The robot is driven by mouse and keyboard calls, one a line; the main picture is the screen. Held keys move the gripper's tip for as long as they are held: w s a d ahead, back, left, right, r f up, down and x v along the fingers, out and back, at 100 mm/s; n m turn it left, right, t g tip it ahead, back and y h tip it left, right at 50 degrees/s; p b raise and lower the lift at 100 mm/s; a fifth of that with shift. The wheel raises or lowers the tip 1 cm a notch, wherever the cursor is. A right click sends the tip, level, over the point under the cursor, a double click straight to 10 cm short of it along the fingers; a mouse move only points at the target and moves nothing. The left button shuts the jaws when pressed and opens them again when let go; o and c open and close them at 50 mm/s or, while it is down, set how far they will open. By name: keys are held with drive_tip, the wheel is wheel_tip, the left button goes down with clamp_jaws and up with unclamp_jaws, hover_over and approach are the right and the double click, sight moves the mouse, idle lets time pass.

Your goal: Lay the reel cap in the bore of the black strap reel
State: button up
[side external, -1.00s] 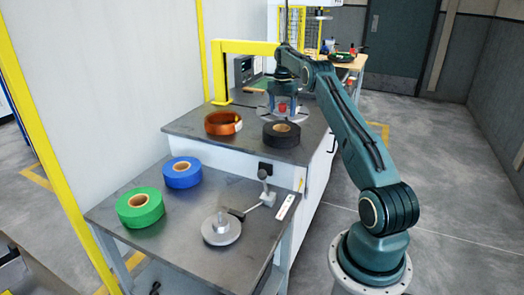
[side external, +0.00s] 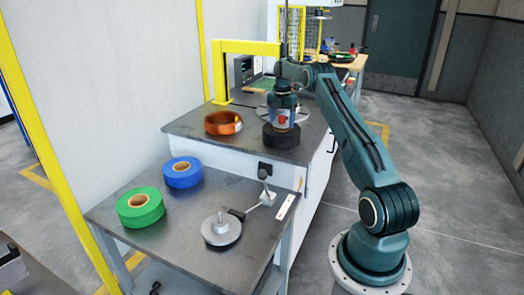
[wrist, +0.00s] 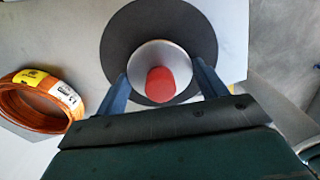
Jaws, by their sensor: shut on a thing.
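The black strap reel (side external: 282,138) lies flat on the bench, right of the orange coil. In the wrist view it shows as a wide black ring (wrist: 195,30). My gripper (side external: 282,121) is directly above it, pointing down. In the wrist view my gripper (wrist: 161,72) is shut on the reel cap (wrist: 143,58), a pale grey round piece with a red middle. The cap appears over the middle of the reel and covers the bore. I cannot tell whether it touches the reel or how deep it sits.
An orange coil (side external: 223,123) lies left of the reel. A yellow frame (side external: 245,48) stands behind. The lower front table holds a blue reel (side external: 182,173), a green reel (side external: 141,208) and a grey disc with a post (side external: 221,228). A small stand (side external: 264,186) rises there.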

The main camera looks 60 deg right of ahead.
sight(282, 116)
drive_tip(key=shift+f, duration=0.65)
drive_tip(key=o, duration=1)
drive_tip(key=shift+a+f, duration=0.1)
drive_tip(key=shift+f, duration=0.05)
drive_tip(key=shift+o, duration=0.2)
drive_tip(key=shift+r, duration=3.6)
